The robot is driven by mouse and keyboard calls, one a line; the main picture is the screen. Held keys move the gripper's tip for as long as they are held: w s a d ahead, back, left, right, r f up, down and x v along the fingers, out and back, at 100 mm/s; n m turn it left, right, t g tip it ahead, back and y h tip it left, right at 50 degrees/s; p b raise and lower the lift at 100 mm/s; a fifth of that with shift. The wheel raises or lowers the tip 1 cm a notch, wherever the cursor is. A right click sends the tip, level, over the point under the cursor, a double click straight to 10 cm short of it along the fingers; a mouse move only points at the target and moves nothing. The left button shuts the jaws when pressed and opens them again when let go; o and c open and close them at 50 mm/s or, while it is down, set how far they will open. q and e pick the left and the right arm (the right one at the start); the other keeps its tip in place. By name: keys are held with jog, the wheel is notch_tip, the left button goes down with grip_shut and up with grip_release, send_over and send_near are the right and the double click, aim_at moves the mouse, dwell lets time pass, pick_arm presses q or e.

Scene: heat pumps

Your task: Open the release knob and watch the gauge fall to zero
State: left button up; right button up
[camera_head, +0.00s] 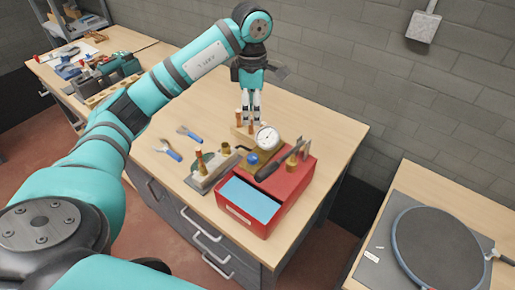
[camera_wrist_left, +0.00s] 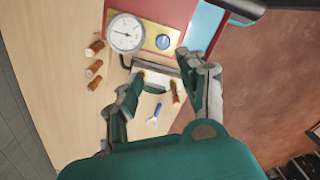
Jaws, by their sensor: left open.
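The gauge (camera_head: 267,138) has a white round dial and stands at the back of a red box (camera_head: 285,195) on the wooden bench. In the left wrist view the gauge (camera_wrist_left: 126,33) sits on a brass plate; its needle is too small to read surely. The blue knob (camera_head: 252,158) is beside the gauge; it also shows in the left wrist view (camera_wrist_left: 163,42). My left gripper (camera_head: 251,118) points down behind the gauge, above the bench. In the left wrist view its fingers (camera_wrist_left: 160,85) are apart with nothing held. My right gripper is not in view.
Copper pipe pieces (camera_wrist_left: 94,68) stand near the box. A grey block with a copper stub (camera_head: 205,172) and blue-handled tools (camera_head: 168,150) lie left of it. A toolbox (camera_head: 110,72) is at the far left. A second table with a round dark plate (camera_head: 437,248) is at right.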

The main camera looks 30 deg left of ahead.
aim_at(252, 157)
pick_arm(q)
jog(key=f+p, duration=0.1)
jog(key=f, duration=0.3)
jog(key=f+p, duration=0.2)
jog(key=f, duration=0.3)
jog(key=f+p, duration=0.2)
jog(key=f, duration=0.3)
jog(key=shift+s+f, duration=0.25)
jog(key=shift+s, duration=0.1)
jog(key=shift+f, duration=0.75)
grip_shut()
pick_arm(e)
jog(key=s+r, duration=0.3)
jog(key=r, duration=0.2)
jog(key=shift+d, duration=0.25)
